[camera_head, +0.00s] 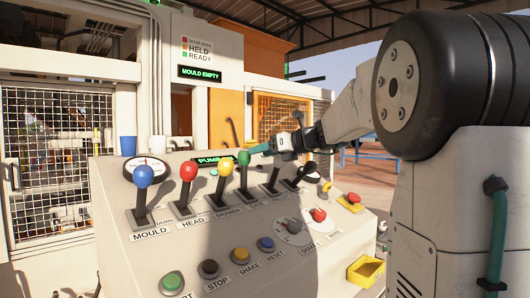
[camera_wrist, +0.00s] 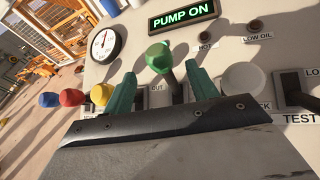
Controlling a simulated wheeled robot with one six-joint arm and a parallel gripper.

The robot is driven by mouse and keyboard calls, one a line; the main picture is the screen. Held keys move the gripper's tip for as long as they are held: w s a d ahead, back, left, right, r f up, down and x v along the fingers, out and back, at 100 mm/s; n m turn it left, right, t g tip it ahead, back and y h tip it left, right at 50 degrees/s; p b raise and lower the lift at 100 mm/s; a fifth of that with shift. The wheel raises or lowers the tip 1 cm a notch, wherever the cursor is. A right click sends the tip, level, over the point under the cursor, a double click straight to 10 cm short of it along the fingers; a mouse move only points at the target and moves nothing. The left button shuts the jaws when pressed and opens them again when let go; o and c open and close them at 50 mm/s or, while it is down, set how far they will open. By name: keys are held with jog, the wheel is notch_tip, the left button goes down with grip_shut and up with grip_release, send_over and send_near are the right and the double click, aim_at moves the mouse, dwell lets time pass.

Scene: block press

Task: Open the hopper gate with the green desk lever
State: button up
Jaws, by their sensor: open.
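The green lever (camera_head: 243,160) stands on the sloped desk, fourth from the left, just right of the yellow lever. In the wrist view its green knob (camera_wrist: 159,56) lies between the two green fingers of my gripper (camera_wrist: 161,90), with visible space on both sides. My gripper (camera_head: 257,148) is open and reaches in from the right at knob height; it holds nothing. In the head view the fingers overlap the knob's right side, so contact cannot be told. The hopper gate itself cannot be made out.
Blue (camera_head: 143,176), red (camera_head: 188,171) and yellow (camera_head: 225,168) levers stand left of the green one. In the wrist view a white knob (camera_wrist: 243,79) stands close on the right. The display (camera_wrist: 184,17) reads PUMP ON.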

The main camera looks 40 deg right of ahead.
aim_at(245, 156)
jog(key=shift+g, duration=0.7)
jog(key=x, duration=0.7)
jog(key=shift+w+a+r, duration=0.1)
jog(key=shift+w+r, duration=0.15)
jog(key=shift+w, duration=0.1)
